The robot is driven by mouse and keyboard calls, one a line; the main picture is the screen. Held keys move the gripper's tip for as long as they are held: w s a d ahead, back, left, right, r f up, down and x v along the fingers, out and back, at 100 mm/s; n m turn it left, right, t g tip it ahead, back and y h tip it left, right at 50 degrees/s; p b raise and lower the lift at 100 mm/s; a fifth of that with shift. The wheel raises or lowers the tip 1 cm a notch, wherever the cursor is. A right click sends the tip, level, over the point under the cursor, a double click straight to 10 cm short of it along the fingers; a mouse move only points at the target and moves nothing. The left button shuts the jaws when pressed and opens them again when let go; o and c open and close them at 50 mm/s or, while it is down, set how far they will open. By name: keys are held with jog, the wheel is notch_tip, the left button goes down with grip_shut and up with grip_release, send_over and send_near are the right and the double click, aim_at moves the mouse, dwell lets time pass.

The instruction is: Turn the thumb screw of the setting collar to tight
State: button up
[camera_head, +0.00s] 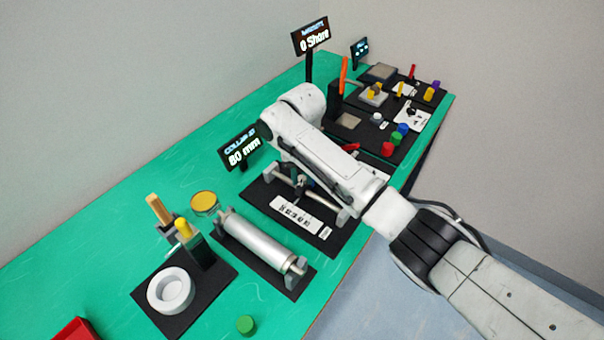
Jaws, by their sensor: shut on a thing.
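The setting collar (299,189) is a small dark piece on a thin rail (322,198) between two grey end blocks. The rail stands on a black board (259,193) with a white printed strip along its front. My forearm passes above the board and covers part of its far right side. My gripper (299,178) is down at the collar, mostly hidden by my own arm, and is shut on the thumb screw. The screw itself is too small and covered to make out, and its turn cannot be read. A display (240,149) behind the board reads 80 mm.
A silver roller (252,242) on a black base and a white ring (171,290) lie to the left. Further right are a tall display (311,39), an orange upright, several coloured knobs (396,139) and blocks. A green cap (246,325) and red bin (76,331) sit in front.

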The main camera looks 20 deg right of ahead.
grip_shut()
jog(key=shift+m, duration=0.4)
jog(key=m+p, duration=0.1)
jog(key=m, duration=0.3)
jog(key=shift+a+r+p, duration=0.1)
jog(key=shift+p, duration=0.25)
jog(key=m+p, duration=0.1)
jog(key=m, duration=0.5)
jog(key=shift+w+p, duration=0.15)
jog(key=shift+p, duration=0.15)
jog(key=m+p, duration=0.1)
jog(key=m, duration=0.4)
jog(key=shift+w+m, duration=0.1)
jog(key=shift+m, duration=0.2)
jog(key=m, duration=0.6)
jog(key=shift+w+p, duration=0.15)
jog(key=shift+p, duration=0.15)
jog(key=shift+m, duration=0.3)
